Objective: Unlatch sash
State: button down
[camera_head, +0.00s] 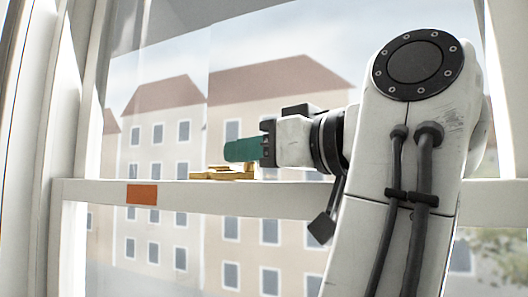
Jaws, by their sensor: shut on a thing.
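A brass sash latch (220,174) sits on top of the white horizontal sash rail (100,190), left of the picture's middle. My gripper (230,150) comes in from the right with its green fingers pointing left. The fingers are at the latch, against its upper right part, and are shut on it. They hide part of the latch, so its lever's exact angle cannot be told. An orange patch (141,194) marks the front of the rail, left of the latch.
The white window frame (62,110) stands upright at the left. Glass panes lie above and below the rail, with buildings (270,100) outside. My arm fills the right side and hides part of the rail. The rail's left stretch is clear.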

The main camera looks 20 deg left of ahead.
jog(key=shift+a, duration=0.1)
jog(key=c, duration=1.1)
grip_release()
jog(key=b+v, duration=0.3)
jog(key=v, duration=0.7)
jog(key=shift+d+b, duration=0.4)
jog(key=shift+s+f, duration=0.1)
